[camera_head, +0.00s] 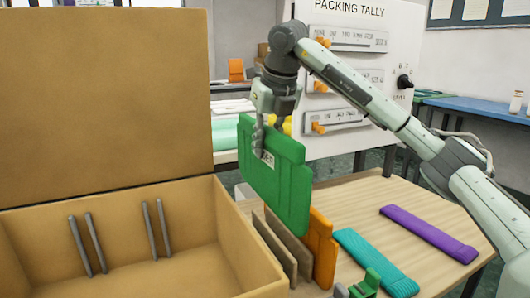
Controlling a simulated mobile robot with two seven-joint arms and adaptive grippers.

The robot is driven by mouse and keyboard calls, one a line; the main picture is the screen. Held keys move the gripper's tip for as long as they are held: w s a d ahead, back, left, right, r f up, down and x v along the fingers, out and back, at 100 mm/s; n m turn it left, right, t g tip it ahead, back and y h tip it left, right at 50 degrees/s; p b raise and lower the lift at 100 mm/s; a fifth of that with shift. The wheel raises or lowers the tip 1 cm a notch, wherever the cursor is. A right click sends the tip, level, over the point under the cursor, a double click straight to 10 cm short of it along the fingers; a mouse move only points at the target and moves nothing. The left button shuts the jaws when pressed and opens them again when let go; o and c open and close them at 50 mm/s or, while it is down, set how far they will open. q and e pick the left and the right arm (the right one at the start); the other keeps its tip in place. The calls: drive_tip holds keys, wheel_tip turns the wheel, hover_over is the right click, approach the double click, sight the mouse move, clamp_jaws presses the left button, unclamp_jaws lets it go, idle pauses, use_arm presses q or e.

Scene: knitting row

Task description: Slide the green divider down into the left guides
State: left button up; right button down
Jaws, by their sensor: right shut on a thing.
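The green divider (282,190) is a flat upright panel with a small white label, slightly tilted in the picture. My right gripper (262,142) is shut on its top edge, and its arm comes in from the right. The divider hangs to the right of the open cardboard box (228,235), above and beside the upright brown panels. Inside the box, the left guides (88,245) are a pair of grey rods on the far wall. The right guides (157,231) are a similar pair. No divider shows between either pair. My left gripper is not in view.
Brown panels (275,250) and an orange divider (321,247) stand upright beside the box. Teal (372,258) and purple (428,232) pieces lie flat on the wooden table (370,200). The box's tall flap (105,90) rises at the back. A tally board (350,60) stands behind my arm.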

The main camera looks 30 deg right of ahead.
sight(265, 125)
wheel_tip(265, 125, up, 3)
drive_tip(key=shift+f+p, duration=0.1)
drive_tip(key=shift+p, duration=1.05)
drive_tip(key=shift+r+p, duration=0.45)
drive_tip(key=shift+r, duration=3.15)
